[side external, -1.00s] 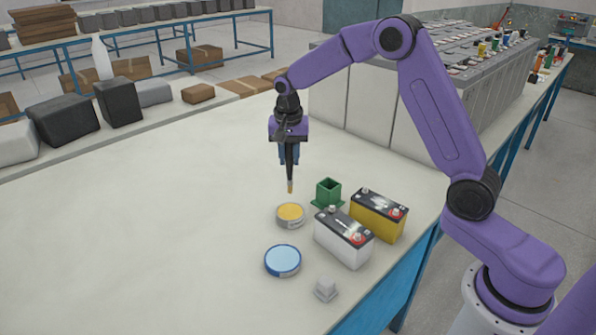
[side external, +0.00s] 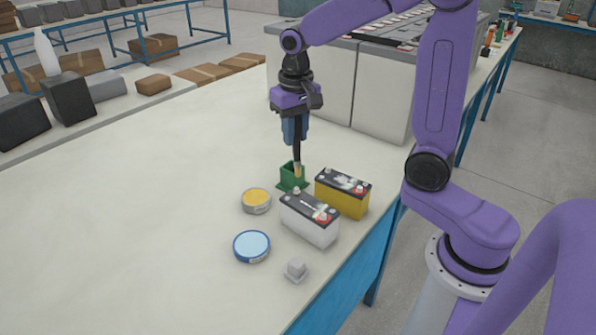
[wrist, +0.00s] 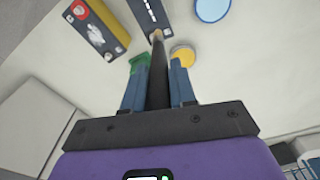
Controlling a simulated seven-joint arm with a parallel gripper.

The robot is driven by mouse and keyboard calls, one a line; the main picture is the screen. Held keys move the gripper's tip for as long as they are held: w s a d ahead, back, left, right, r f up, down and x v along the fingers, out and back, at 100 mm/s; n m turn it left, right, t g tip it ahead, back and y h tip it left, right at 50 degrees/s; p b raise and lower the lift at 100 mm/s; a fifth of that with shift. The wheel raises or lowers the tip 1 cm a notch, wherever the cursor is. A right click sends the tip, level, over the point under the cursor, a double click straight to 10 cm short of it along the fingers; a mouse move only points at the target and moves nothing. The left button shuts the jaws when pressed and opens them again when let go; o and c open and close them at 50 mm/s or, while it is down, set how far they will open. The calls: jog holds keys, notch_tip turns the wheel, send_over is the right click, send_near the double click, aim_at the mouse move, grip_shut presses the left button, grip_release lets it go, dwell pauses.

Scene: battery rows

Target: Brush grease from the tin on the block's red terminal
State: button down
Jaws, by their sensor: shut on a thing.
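My gripper (side external: 296,138) is shut on a dark-handled brush (side external: 297,155) that points down. Its pale tip appears over or just in front of the green square holder (side external: 291,180); the exact height is unclear. In the wrist view the brush (wrist: 158,60) runs between my blue fingers, its tip near the white block's end. The open tin of yellow grease (side external: 256,196) stands left of the holder. The white block (side external: 308,226) has a red terminal (side external: 332,214) at its near right end. The yellow block (side external: 342,199) behind it also has a red terminal (side external: 360,188). Grease on the bristles cannot be made out.
A round blue lid or tin (side external: 251,246) and a small grey piece (side external: 296,269) lie on the near side. The table's blue front edge (side external: 352,278) is close to the blocks. Large grey cases (side external: 375,85) stand behind.

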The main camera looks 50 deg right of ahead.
jog(key=s+g, duration=0.2)
jog(key=s, duration=0.5)
notch_tip(320, 180, down, 6)
jog(key=shift+a, duration=0.3)
jog(key=shift+w+f, duration=0.1)
jog(key=shift+f, duration=0.55)
dwell(1.2)
jog(key=shift+w, duration=0.2)
dwell(0.4)
jog(key=shift+s, duration=0.45)
dwell(1.1)
jog(key=shift+w, duration=0.45)
dwell(0.3)
jog(key=shift+s, duration=0.4)
dwell(0.9)
jog(key=shift+w, duration=0.25)
dwell(0.4)
